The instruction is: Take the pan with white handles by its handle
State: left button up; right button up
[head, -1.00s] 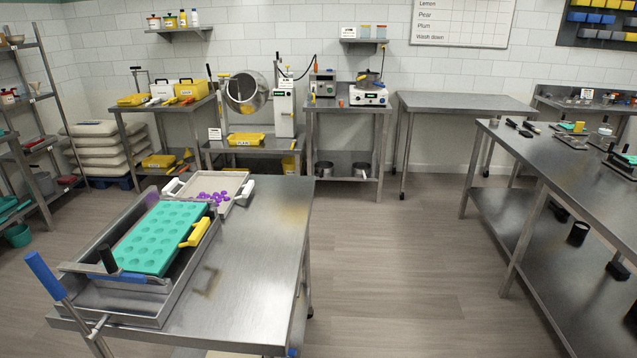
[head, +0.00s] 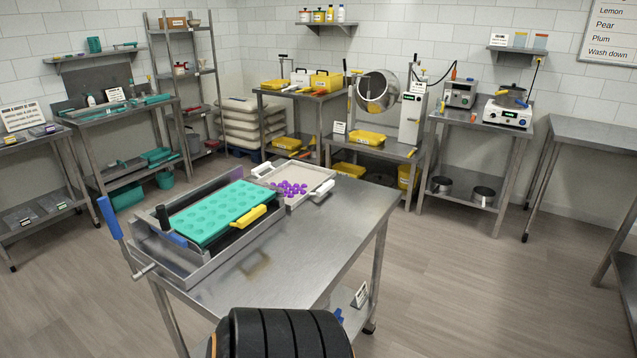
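The pan with white handles (head: 322,174) is a shallow beige tray at the far end of the steel table, with purple gummies (head: 290,188) in it. One white handle (head: 323,192) sticks out at its right, toward me. Neither of my grippers shows in the head view. A black ribbed part of mine covers the bottom middle and hides the table's near edge.
A teal mold (head: 223,208) with a yellow handle (head: 248,216) lies in a metal frame (head: 190,269) beside the pan. A blue-gripped lever (head: 109,217) rises at the left. The steel table (head: 345,234) is bare at right. Open floor (head: 450,290) lies right of it.

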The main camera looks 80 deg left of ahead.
aim_at(301, 180)
jog(key=i+u, duration=0.45)
jog(key=i+l+u, duration=0.1)
jog(key=i+u, duration=0.4)
jog(key=k, duration=0.05)
